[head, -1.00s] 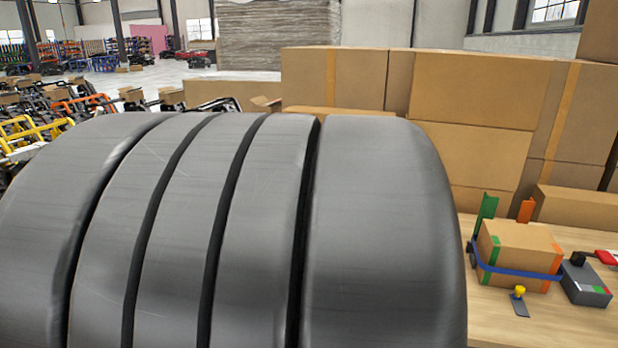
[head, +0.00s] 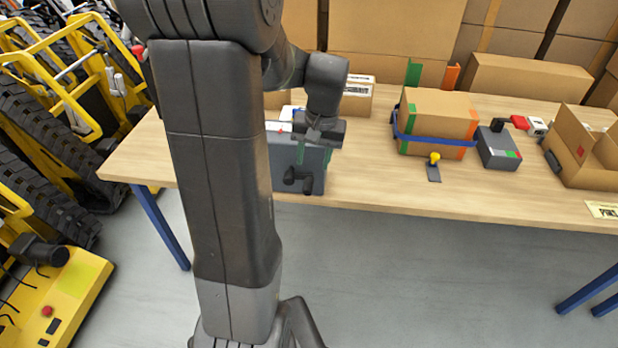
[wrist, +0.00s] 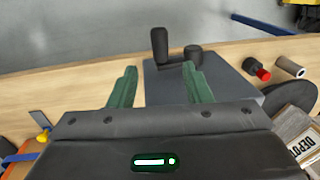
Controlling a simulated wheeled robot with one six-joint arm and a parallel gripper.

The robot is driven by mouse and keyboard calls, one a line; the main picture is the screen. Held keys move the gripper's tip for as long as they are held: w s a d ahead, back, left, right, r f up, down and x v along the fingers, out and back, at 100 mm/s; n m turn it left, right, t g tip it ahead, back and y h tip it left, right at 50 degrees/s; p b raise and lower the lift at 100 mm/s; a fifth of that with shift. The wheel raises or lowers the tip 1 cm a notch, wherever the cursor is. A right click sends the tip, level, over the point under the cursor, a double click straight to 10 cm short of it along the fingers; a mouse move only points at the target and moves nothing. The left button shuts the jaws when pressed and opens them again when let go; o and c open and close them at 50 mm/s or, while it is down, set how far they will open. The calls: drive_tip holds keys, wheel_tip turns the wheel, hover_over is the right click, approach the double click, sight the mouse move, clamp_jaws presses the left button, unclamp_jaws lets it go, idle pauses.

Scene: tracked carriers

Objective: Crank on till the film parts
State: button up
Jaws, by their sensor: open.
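A dark grey box-like device (head: 283,165) stands at the table's front edge, left of centre in the head view. It also shows in the wrist view (wrist: 222,82). An upright black handle (wrist: 160,46) stands at its edge, with a short black knob (wrist: 193,57) to its right. My gripper (wrist: 160,74) is open, its two green fingers apart and nothing between them. The handle shows beyond the fingertips, roughly in line with the gap. I cannot make out any film.
The wooden table (head: 400,185) also holds a blue-strapped carton (head: 436,112), a small grey box (head: 498,147) and an open carton (head: 578,150). A red-capped item (wrist: 259,69) lies near the device. Yellow tracked carriers (head: 45,290) stand left. Floor in front is clear.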

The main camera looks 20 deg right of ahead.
sight(309, 182)
drive_tip(key=f, duration=0.5)
drive_tip(key=a+f, duration=0.1)
drive_tip(key=f, duration=0.1)
drive_tip(key=shift+w+f, duration=0.25)
drive_tip(key=shift+f, duration=0.15)
drive_tip(key=shift+c, duration=0.3)
clamp_jaws()
drive_tip(key=shift+r, duration=0.1)
